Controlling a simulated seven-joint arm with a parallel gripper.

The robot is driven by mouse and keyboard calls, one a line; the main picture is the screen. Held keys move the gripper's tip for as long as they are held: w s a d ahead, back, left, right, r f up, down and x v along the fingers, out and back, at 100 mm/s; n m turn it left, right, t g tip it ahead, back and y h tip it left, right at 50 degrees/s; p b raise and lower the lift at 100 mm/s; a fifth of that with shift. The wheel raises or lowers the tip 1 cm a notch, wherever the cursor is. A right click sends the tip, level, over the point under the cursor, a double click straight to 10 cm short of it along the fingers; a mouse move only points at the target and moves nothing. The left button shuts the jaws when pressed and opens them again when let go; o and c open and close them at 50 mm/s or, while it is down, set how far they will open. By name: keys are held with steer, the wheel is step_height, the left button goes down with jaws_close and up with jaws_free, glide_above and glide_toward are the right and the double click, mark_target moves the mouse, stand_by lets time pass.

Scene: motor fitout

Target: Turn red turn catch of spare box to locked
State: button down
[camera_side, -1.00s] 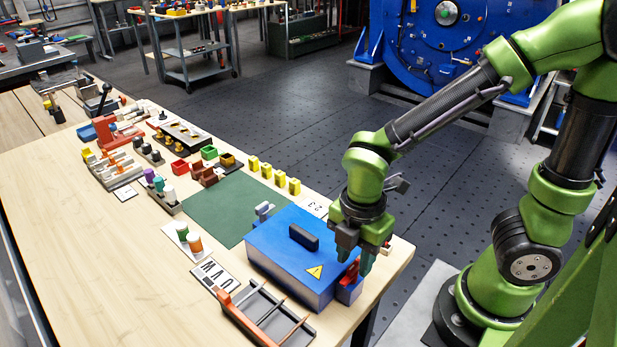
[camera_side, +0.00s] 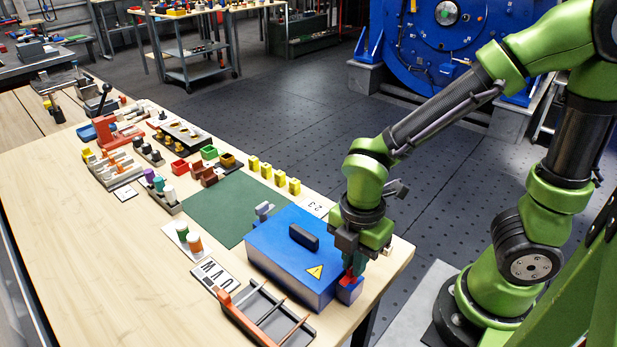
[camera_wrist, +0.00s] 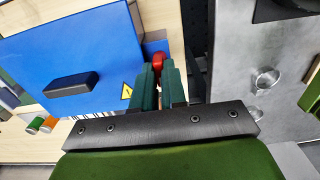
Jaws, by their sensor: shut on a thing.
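The spare box (camera_side: 283,253) is blue with a dark handle (camera_side: 304,237) on its lid and a yellow warning triangle, and it stands shut at the table's near right corner. It also fills the left of the wrist view (camera_wrist: 60,50). The red turn catch (camera_side: 347,279) is at the box's right end, above a small blue block. In the wrist view the red catch (camera_wrist: 159,58) shows just beyond the fingertips. My gripper (camera_side: 354,266) points down over the catch, its green fingers (camera_wrist: 160,75) shut on it. The fingers hide part of the catch, so its exact angle is unclear.
A dark tray with dividers (camera_side: 262,314) lies in front of the box. A green mat (camera_side: 222,211) lies behind-left. Small orange and green cylinders (camera_side: 194,243) stand left of the box. The table's left part is bare.

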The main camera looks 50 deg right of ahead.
steer(key=shift+m, duration=0.3)
steer(key=m, duration=0.8)
steer(key=shift+m, duration=0.3)
steer(key=m, duration=0.4)
steer(key=shift+m, duration=2.1)
steer(key=c, duration=1.2)
jaws_free()
steer(key=shift+r, duration=0.1)
